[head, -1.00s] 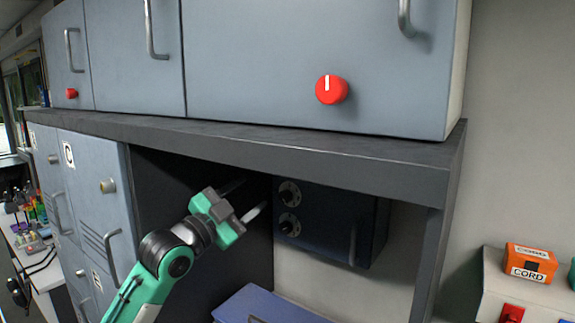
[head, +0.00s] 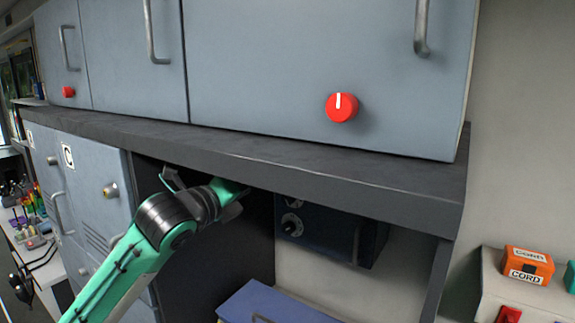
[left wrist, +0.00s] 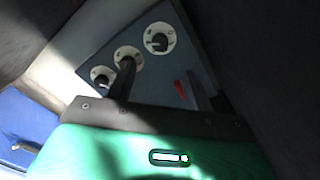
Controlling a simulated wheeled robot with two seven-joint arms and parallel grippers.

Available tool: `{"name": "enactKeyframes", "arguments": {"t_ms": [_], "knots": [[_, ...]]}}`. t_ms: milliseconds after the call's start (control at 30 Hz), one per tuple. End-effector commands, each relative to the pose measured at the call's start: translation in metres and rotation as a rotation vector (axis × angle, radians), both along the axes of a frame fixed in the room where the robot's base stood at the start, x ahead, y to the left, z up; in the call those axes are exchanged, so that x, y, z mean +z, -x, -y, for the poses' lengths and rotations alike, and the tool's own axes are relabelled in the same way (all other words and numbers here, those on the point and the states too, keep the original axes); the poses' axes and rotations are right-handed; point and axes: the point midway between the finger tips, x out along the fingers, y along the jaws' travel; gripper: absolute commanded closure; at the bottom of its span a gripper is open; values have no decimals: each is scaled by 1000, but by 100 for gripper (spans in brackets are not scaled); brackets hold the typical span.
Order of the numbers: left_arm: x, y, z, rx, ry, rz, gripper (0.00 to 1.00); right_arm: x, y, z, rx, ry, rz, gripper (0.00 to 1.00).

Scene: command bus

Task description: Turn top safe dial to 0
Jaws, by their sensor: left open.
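The dark blue safe (head: 328,232) hangs under the shelf. In the head view two round dials show on its left side, the upper one (head: 292,202) close under the shelf edge. The left wrist view shows three pale dials with dark knobs in a slanting row. The one farthest from the blue case looks like the top dial (left wrist: 159,40). My left gripper (head: 238,197) is under the shelf, left of the safe. In the wrist view its open fingers (left wrist: 158,84) point at the safe face; one overlaps the middle dial (left wrist: 128,59). Contact cannot be told. My right gripper is out of view.
The shelf (head: 330,170) overhangs the safe closely. A cabinet with a red knob (head: 341,107) sits above it. A blue case (head: 270,303) stands below. Lockers (head: 95,190) are at the left. An orange cord box (head: 527,264) is at the right.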

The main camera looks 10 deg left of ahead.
Motion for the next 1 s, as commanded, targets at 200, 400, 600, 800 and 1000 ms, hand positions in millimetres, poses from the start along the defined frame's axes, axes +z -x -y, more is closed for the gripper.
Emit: {"name": "enactKeyframes", "arguments": {"t_ms": [200, 400, 600, 800, 1000], "knots": [[4, -33, 14, -1, 6, -6, 48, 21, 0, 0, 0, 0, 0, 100], [4, -67, 29, -2, 8, -5, 48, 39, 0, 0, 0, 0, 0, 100], [3, -98, 42, -3, 8, -5, 48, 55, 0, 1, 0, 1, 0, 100], [1, -115, 48, -2, 5, -3, 48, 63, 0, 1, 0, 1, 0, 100], [0, -119, 50, -1, 4, -1, 48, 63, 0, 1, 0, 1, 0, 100]]}}
